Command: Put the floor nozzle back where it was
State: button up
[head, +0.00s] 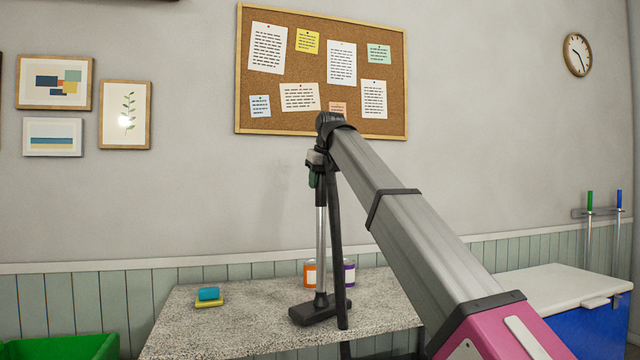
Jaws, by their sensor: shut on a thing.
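The floor nozzle has a dark, wide foot (318,312) and a silver tube (321,235) rising from it. It stands upright in the head view. My gripper (314,170) is shut on the top of the tube, below the end of my arm. The foot is over the grey speckled counter (250,325), in front of two cans. I cannot tell whether it touches the counter. My own arm hides part of the view right of the tube.
An orange-labelled can (310,270) and a purple-labelled can (349,270) stand behind the nozzle. A blue sponge (208,293) lies on a yellow one to the left. A green bin (65,347) is at lower left, a white-lidded blue chest (560,285) at right. The counter's left part is mostly clear.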

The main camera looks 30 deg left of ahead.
jog(key=shift+f, duration=0.25)
jog(key=o, duration=1.1)
jog(key=shift+r, duration=0.1)
jog(key=v, duration=1.2)
jog(key=shift+a+r, duration=0.1)
